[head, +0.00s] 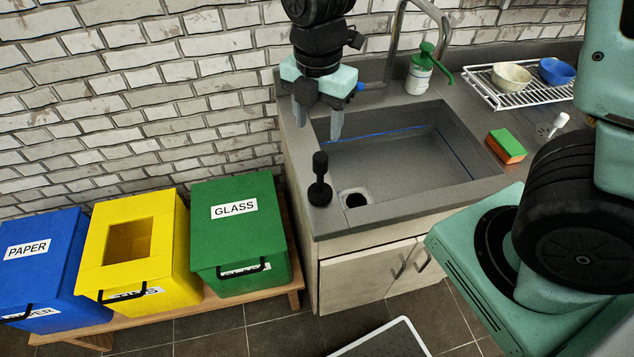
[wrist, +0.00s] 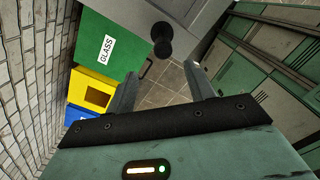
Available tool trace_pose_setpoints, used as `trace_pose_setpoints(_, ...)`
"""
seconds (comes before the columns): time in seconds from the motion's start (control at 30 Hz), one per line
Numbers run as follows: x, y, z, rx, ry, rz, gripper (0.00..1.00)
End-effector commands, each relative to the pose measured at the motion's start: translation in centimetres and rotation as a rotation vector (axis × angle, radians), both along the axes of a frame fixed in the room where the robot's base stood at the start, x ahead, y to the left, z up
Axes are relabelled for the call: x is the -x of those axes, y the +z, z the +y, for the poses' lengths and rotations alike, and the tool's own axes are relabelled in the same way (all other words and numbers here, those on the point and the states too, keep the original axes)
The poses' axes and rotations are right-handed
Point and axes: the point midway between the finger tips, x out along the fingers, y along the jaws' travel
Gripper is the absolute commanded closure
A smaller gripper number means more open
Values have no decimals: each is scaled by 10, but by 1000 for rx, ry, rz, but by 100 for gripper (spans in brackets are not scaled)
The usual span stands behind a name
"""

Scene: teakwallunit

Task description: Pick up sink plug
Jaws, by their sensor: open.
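The sink plug (head: 320,181) appears to be the black, dumbbell-shaped piece standing upright on the counter strip at the left of the sink. In the wrist view the black plug (wrist: 162,41) shows from above, just beyond the fingertips and roughly in line with the gap between them. My gripper (head: 318,131) is open and empty, with its fingers pointing down. In the head view it is above and behind the plug, apart from it. In the wrist view my gripper (wrist: 160,72) has nothing between its fingers.
A green glass bin (head: 238,215) stands left of the counter.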

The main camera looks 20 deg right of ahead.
Motion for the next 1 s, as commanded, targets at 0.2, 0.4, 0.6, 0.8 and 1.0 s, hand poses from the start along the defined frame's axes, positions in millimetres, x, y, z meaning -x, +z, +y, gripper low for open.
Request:
trace_pose_setpoints(0.2,1,-43,-1,3,-2,5,46)
trace_pose_setpoints(0.4,0,-64,0,1,-2,1,46)
trace_pose_setpoints(0.6,2,-74,-1,1,-2,2,46)
trace_pose_setpoints(0.8,5,-100,-5,3,-4,4,46)
trace_pose_setpoints(1.0,4,-118,-4,-1,-3,1,46)
